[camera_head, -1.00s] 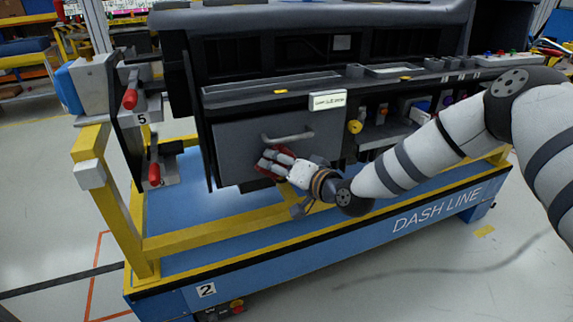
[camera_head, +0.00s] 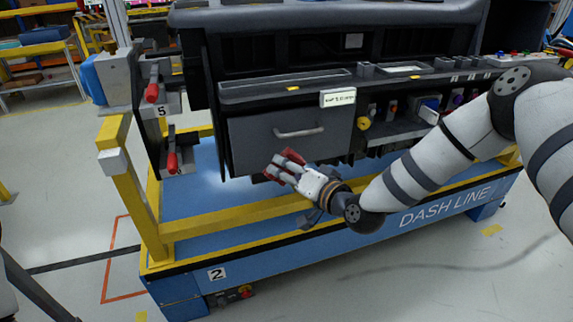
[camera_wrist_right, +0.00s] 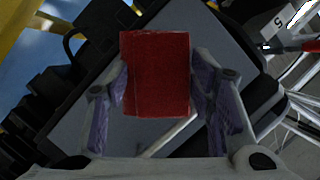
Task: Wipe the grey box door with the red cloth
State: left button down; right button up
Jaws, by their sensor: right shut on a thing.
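The grey box door (camera_head: 255,140) is a flat, shut panel low in the dashboard, with a pale bar handle (camera_head: 300,132). My right gripper (camera_head: 281,170) is at the door's lower edge, below the handle. It is shut on the red cloth (camera_wrist_right: 156,74), a block-like red piece between the two fingers in the right wrist view. In the head view only bits of red show around the fingers. The door lies behind the cloth in the wrist view. I cannot tell whether the cloth touches it. My left gripper is out of view.
The dashboard rests over a blue cart with a yellow frame (camera_head: 235,224). Two red-handled clamps (camera_head: 152,92) stand left of the door. A yellow knob (camera_head: 363,123) and small parts sit in the open shelf to its right. Floor in front is clear.

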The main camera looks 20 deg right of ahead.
jog(key=shift+s+f, duration=0.2)
jog(key=shift+s+d, duration=0.1)
jog(key=shift+s, duration=1.4)
